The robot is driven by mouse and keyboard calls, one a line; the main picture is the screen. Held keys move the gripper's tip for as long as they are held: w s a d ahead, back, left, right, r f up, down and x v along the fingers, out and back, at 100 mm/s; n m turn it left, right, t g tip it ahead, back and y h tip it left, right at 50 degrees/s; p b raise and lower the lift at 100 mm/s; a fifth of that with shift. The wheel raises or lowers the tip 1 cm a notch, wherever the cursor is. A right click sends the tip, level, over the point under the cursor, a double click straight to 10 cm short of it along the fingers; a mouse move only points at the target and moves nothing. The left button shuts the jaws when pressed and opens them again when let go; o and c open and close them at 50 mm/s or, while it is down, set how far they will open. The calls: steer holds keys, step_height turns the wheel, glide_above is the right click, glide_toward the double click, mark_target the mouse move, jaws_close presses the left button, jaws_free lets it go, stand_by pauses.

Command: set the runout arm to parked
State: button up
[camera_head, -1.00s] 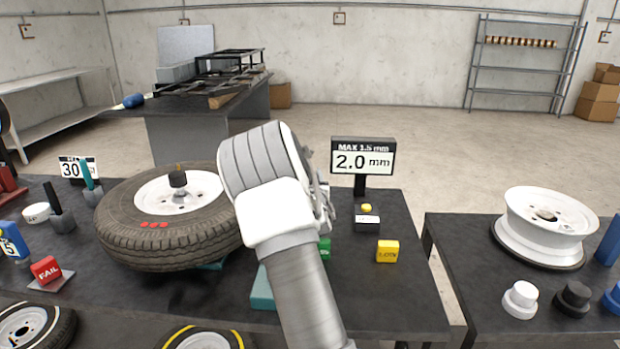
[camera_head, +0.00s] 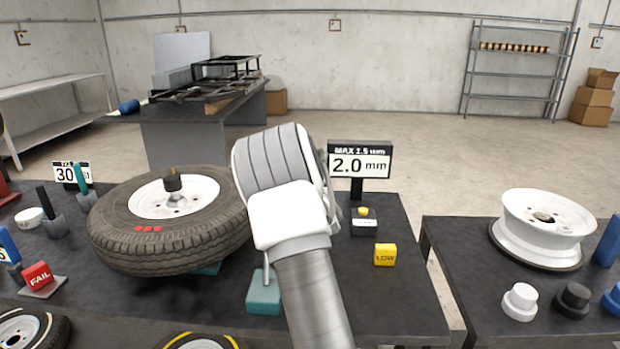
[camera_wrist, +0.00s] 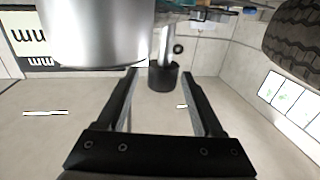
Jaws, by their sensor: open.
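A teal base (camera_head: 264,298) with a thin upright post stands on the dark table in front of the tyre; it looks like the runout arm's stand. The arm itself is mostly hidden behind my own arm. A display (camera_head: 360,160) reads "MAX 1.5 mm" and 2.0 mm. The wheel with tyre (camera_head: 130,225) lies flat left of my arm. In the wrist view, my gripper (camera_wrist: 160,82) is open; a black cylindrical knob (camera_wrist: 163,78) on a grey stem shows at the fingertips, apparently between or just beyond them. Contact cannot be told. A large grey metal cylinder (camera_wrist: 100,35) is close by.
A yellow "LOW" block (camera_head: 385,255) and a small yellow-topped box (camera_head: 364,222) stand to the right. A red "FAIL" block (camera_head: 38,275) is at left. A second table bears a white rim (camera_head: 545,225) and several capped knobs. A gap separates the tables.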

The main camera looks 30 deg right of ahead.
steer(key=v, duration=1.7)
steer(key=shift+a, duration=0.2)
steer(key=shift+s, duration=0.15)
steer(key=s+a+r+n+g+y+p, duration=0.1)
steer(key=s+a+r+g+y+p, duration=0.2)
steer(key=a+r, duration=0.3)
steer(key=s+a+r+g+y+p, duration=0.2)
steer(key=a+r+p, duration=0.2)
steer(key=a, duration=0.5)
steer(key=s+a+r+n+g+y+p, duration=0.1)
steer(key=s+a+r+g, duration=0.1)
steer(key=s, duration=0.4)
steer(key=s+a+r+n+g+y+p, duration=0.1)
steer(key=s+a+p, duration=0.1)
steer(key=s+a, duration=0.3)
steer(key=s+a+r+n+g+p, duration=0.1)
steer(key=s+a+r+n+g, duration=0.1)
steer(key=s, duration=0.6)
steer(key=shift+a+r+g+y, duration=0.3)
steer(key=shift+a+y, duration=0.1)
steer(key=shift+a, duration=0.25)
